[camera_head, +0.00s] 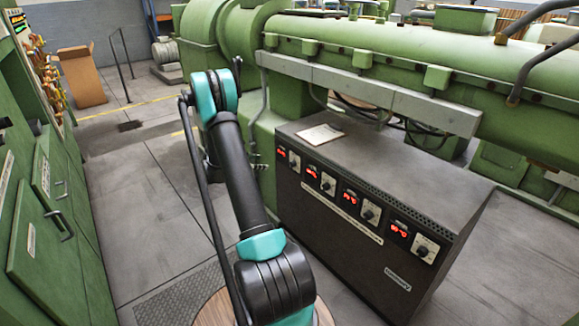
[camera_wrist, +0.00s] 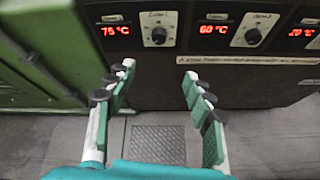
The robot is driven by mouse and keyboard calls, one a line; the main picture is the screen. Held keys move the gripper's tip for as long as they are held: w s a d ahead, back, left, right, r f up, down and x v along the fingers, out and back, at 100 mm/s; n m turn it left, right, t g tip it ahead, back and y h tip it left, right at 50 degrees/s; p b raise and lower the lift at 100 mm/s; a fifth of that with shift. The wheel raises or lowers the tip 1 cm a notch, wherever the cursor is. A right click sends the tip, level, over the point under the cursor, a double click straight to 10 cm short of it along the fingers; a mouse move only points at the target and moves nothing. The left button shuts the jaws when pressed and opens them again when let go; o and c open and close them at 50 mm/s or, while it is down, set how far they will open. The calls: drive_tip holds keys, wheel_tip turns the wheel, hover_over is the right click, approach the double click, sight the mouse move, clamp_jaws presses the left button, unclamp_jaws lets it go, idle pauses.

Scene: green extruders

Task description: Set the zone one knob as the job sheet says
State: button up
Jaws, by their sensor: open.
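The dark control cabinet (camera_head: 352,255) carries a row of knobs with red displays on its front. In the wrist view, the zone one knob (camera_wrist: 159,35) is a round dark knob on a white plate, and its display (camera_wrist: 117,31) reads 75 °C. My gripper (camera_wrist: 160,72) is open and empty, its fingertips apart and below the knob in the picture, not touching it.
The neighbouring knob (camera_wrist: 252,37) has a display (camera_wrist: 213,29) reading 60 °C. A green machine panel (camera_wrist: 40,50) stands close on the left. The long green extruder (camera_head: 430,60) runs behind the cabinet. Green drawers (camera_head: 50,190) stand at the left, with open floor between.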

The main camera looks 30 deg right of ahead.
sight(291, 164)
drive_tip(key=shift+n+h, duration=0.6)
drive_tip(key=shift+n, duration=0.2)
drive_tip(key=x, duration=0.7)
drive_tip(key=f+x, duration=0.1)
drive_tip(key=x, duration=0.6)
drive_tip(key=f+x, duration=0.1)
drive_tip(key=x, duration=0.5)
drive_tip(key=shift+w+f, duration=0.1)
drive_tip(key=shift+w, duration=0.2)
drive_tip(key=c, duration=1.2)
